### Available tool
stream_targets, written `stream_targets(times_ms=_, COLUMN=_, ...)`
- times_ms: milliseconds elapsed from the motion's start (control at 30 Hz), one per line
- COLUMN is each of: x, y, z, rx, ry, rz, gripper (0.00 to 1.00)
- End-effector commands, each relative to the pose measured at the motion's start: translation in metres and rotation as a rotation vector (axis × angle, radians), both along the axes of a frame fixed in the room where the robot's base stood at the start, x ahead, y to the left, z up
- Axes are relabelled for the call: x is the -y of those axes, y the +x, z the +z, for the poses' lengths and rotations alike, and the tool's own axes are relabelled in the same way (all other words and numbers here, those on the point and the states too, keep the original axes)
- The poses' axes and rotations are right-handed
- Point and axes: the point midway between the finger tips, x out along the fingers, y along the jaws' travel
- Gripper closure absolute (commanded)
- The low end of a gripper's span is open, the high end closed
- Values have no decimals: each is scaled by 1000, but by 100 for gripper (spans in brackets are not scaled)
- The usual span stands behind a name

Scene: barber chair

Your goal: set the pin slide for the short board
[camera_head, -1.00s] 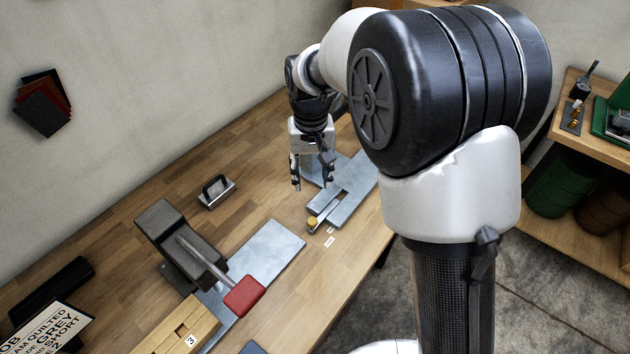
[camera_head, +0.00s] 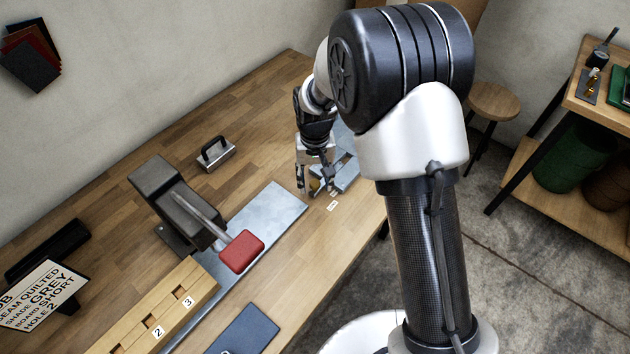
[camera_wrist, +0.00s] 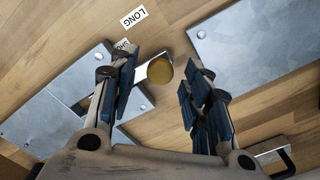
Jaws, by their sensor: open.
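The pin slide's round brass knob (camera_wrist: 160,72) shows in the wrist view at the end of a bright metal bar (camera_wrist: 126,97). The bar runs beside a grey metal plate (camera_wrist: 40,120). A LONG label (camera_wrist: 134,17) lies on the wood, and a SHORT label (camera_wrist: 122,44) is partly hidden by a finger. My gripper (camera_wrist: 164,66) is open, with the knob between its fingertips in this view; contact is not clear. In the head view my gripper (camera_head: 317,188) hangs low at the slide and hides much of it.
A handled block (camera_head: 215,155), numbered wooden rack (camera_head: 165,315) and job card reading BOARD SHORT (camera_head: 40,296) share the bench.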

Motion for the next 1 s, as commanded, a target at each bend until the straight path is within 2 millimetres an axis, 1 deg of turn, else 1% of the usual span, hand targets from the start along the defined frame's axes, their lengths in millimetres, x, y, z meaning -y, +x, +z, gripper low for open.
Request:
stream_targets(times_ms=100, x=0, y=0, z=-4, rx=0, ry=0, rz=0, gripper=56)
stream_targets(times_ms=333, x=0, y=0, z=-4, rx=0, ry=0, rz=0, gripper=56)
stream_targets(times_ms=1000, x=0, y=0, z=-4, rx=0, ry=0, rz=0, gripper=100)
